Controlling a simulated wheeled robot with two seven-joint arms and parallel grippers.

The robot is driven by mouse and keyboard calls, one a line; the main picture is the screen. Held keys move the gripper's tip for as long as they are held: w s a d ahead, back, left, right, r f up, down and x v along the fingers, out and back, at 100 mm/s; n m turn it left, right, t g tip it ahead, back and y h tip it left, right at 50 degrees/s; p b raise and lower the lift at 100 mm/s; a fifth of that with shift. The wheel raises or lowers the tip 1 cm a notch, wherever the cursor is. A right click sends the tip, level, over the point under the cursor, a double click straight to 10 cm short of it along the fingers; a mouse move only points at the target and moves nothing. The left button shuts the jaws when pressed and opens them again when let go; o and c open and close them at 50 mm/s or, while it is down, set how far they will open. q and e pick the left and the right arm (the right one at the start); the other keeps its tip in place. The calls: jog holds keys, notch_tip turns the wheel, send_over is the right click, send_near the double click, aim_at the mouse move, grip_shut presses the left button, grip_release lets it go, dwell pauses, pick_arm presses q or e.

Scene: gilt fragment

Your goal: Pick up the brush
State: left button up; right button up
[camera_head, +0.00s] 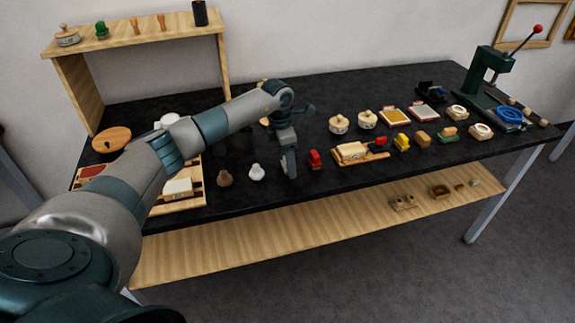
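My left arm reaches in from the lower left over the black table (345,92). I cannot tell for sure which item is the brush. Small stick-like tools (522,108) lie at the far right. My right gripper is not in view.
A wooden shelf (140,34) stands at the back left. A green press (484,73) with a red-knobbed lever stands at the back right. Several small jars, blocks and tins crowd the table's right half. A lower wooden shelf (300,232) runs beneath the tabletop.

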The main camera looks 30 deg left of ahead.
pick_arm(q)
jog(key=c, duration=1.1)
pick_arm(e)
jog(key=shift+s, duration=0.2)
pick_arm(q)
jog(key=shift+r, duration=0.1)
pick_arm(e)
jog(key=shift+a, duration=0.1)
